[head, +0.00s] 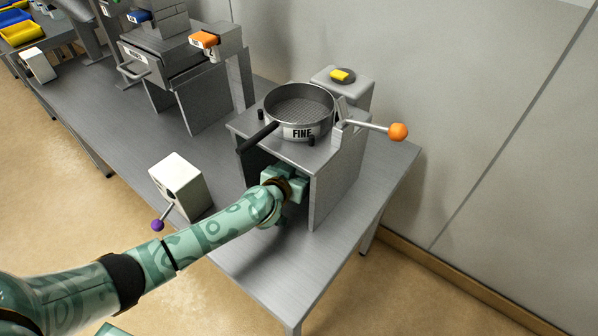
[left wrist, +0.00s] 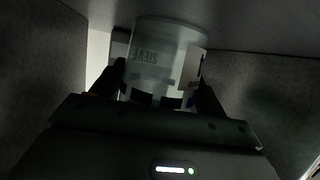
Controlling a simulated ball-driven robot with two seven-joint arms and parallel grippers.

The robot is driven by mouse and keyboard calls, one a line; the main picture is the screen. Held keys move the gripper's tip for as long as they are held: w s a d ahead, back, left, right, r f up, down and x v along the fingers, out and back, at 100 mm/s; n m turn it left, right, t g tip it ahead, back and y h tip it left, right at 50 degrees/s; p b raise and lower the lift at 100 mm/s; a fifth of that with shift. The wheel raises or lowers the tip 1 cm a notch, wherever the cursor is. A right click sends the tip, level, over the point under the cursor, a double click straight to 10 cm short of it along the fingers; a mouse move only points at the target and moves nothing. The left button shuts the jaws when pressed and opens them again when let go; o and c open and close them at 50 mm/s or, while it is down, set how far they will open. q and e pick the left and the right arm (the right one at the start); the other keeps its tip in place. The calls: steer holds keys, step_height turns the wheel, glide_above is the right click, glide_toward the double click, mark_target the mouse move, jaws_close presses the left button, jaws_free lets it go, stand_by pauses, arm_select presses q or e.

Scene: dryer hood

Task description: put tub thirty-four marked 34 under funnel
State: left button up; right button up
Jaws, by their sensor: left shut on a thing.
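My left gripper (head: 287,184) reaches into the open bay under a grey stand (head: 343,170); its fingertips are hidden there in the head view. In the left wrist view my left gripper (left wrist: 163,88) is shut on a translucent, pale tub (left wrist: 165,42), with a finger on each side. A white label with dark marks shows at the tub's right; its number cannot be read. The word SIEVE shows upside down on or through the tub. I cannot tell whether the tub touches the floor of the bay. No funnel can be made out. My right gripper is not in view.
A round sieve (head: 300,105) marked FINE tops the stand. An orange-knobbed lever (head: 397,131) sticks out right. A white box (head: 180,185) with a purple-knobbed lever stands left of my forearm. A yellow piece (head: 342,75) sits behind. The table's front right (head: 285,270) is clear.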

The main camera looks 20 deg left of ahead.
arm_select(q)
steer(key=o, duration=1)
steer(key=shift+f, duration=0.1)
steer(key=shift+s+r, duration=0.1)
steer(key=shift+r, duration=0.2)
steer(key=p+v, duration=0.5)
steer(key=v, duration=0.7)
steer(key=shift+f, duration=0.1)
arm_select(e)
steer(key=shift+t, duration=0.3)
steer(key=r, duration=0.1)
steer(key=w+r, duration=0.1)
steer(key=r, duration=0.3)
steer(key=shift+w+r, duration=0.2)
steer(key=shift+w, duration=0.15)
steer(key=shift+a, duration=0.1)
